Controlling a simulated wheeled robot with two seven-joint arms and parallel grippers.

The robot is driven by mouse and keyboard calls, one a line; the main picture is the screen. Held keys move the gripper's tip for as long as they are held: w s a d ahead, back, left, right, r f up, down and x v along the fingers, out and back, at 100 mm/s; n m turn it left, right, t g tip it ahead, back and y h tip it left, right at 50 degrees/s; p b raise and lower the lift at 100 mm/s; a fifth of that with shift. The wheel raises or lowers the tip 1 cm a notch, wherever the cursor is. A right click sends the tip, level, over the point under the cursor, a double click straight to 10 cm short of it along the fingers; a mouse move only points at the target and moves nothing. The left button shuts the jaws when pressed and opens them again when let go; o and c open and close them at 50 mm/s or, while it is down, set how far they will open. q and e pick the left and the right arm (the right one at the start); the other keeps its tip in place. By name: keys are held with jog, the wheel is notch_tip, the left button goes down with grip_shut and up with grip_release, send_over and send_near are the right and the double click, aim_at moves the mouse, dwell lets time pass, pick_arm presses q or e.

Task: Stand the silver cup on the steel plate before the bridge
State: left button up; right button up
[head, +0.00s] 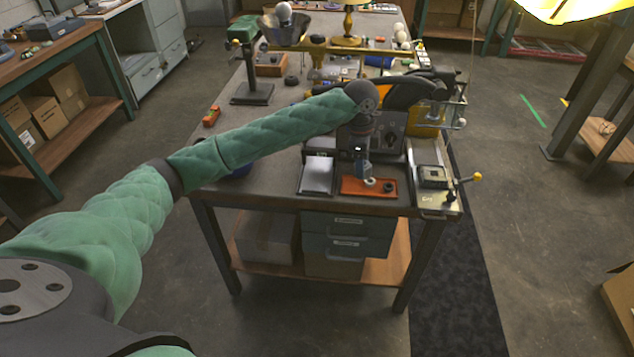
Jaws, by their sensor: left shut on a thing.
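My left gripper (364,172) points down over the orange mat (352,188) at the near edge of the bench. It is shut on a small pale round piece (370,181), which looks like the silver cup. The piece is low over the mat; I cannot tell if it touches it. A bright metal plate (427,158) lies at the bench's right edge, right of the gripper. A dark square block (433,177) sits on it. I cannot clearly make out which part is the bridge. My right gripper is not in view.
A small dark ring (389,187) lies on the mat. A dark-framed pale sheet (318,174) lies left of it. A grey box with a knob (391,138) stands behind the gripper. A yellow-knobbed lever (476,177) juts from the right edge. The bench's left part (235,175) is mostly clear.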

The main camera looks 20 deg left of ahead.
pick_arm(q)
notch_tip(320, 180, up, 2)
jog(key=s+a, duration=0.2)
jog(key=a, duration=0.1)
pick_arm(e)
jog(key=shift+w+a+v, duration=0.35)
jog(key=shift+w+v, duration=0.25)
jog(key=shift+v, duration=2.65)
pick_arm(q)
jog(key=m+p, duration=0.2)
jog(key=p, duration=0.2)
send_over(317, 183)
jog(key=f, duration=0.4)
jog(key=shift+w+a+f, duration=0.1)
jog(key=shift+a+f, duration=0.05)
jog(key=shift+a, duration=0.05)
jog(key=shift+m, duration=0.3)
jog(key=shift+f+p, duration=0.55)
jog(key=shift+f, duration=1.55)
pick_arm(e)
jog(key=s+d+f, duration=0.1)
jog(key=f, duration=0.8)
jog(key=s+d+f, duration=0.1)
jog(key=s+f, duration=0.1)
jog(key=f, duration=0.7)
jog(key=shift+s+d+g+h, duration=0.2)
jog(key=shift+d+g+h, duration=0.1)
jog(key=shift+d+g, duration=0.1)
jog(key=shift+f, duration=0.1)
